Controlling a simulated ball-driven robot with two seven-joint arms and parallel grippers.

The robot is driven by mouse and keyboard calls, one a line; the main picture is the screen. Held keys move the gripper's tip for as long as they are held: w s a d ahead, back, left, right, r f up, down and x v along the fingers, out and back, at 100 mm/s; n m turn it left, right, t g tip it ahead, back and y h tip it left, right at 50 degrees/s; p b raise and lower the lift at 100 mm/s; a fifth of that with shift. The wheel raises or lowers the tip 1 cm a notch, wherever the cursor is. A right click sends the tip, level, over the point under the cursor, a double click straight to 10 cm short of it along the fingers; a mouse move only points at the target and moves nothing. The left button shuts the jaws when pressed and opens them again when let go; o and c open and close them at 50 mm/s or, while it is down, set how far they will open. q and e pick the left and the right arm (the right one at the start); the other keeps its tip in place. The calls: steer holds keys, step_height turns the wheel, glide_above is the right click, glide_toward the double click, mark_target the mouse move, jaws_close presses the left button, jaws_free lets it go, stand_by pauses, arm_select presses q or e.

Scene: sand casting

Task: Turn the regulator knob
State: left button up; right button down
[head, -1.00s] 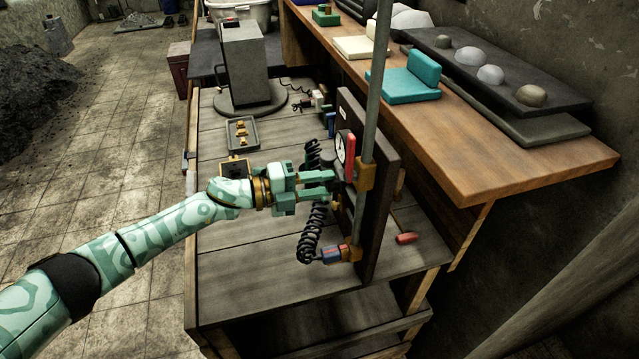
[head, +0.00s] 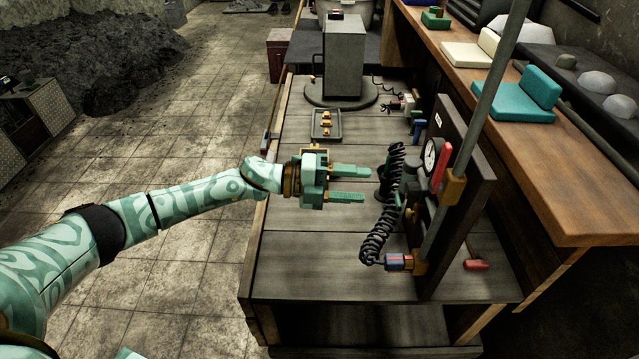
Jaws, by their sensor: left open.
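An upright dark panel (head: 452,205) stands on the right of the grey plank workbench, with a round white dial gauge (head: 431,158) on it. A dark knob-like part, probably the regulator knob (head: 386,184), sticks out left of the gauge, partly behind a coiled black hose (head: 378,232). My left gripper (head: 366,184) is open and empty, pointing right at this part. Its two fingertips lie just left of it in the picture; I cannot tell whether they touch it. My right gripper is not in view.
A grey pole (head: 490,100) rises in front of the panel, beside a red handle (head: 441,166). A small tray (head: 314,136) and a grey box-shaped stand (head: 344,60) are farther back. A wooden shelf (head: 570,190) runs along the right. The bench's front left is clear.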

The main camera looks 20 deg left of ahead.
arm_select(q)
steer(key=b+v, duration=0.1)
steer(key=v, duration=0.6)
